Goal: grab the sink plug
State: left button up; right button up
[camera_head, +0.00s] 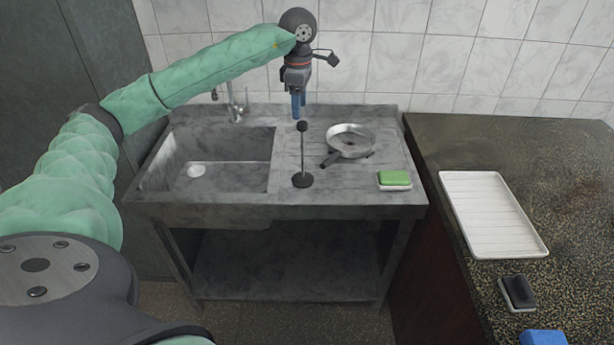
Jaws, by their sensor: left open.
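The sink plug (302,180) is black, with a round flat base, a thin upright stem and a dark knob on top. It stands upright on the ridged drainboard, right of the sink basin (230,178). My left gripper (298,112) points down with blue fingers, open, close above the knob in the picture. No contact is visible, and its exact distance from the knob is hard to tell. The drain (196,170) shows as a pale disc in the basin floor. My right gripper is not in view.
A steel pan (350,138) and a green-topped sponge (394,178) lie on the drainboard. A faucet (236,108) stands behind the basin. A white tray (488,212), a dark scrubber (518,292) and a cut-off blue object (543,337) lie on the right counter.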

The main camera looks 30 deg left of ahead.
pick_arm(q)
jog(key=b, duration=0.3)
send_over(302, 134)
notch_tip(302, 134, down, 4)
jog(key=shift+w+a+f, duration=0.1)
jog(key=shift+s, duration=0.2)
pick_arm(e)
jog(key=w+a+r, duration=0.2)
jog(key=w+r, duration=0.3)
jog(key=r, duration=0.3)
pick_arm(q)
jog(key=shift+w+f+p, duration=0.15)
jog(key=shift+f+p, duration=0.4)
jog(key=shift+f, duration=0.75)
jog(key=f+p, duration=0.3)
jog(key=f, duration=0.1)
jog(key=shift+w, duration=0.2)
jog(key=shift+f, duration=0.6)
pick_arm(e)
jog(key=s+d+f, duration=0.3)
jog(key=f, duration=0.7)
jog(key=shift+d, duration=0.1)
pick_arm(q)
grip_shut()
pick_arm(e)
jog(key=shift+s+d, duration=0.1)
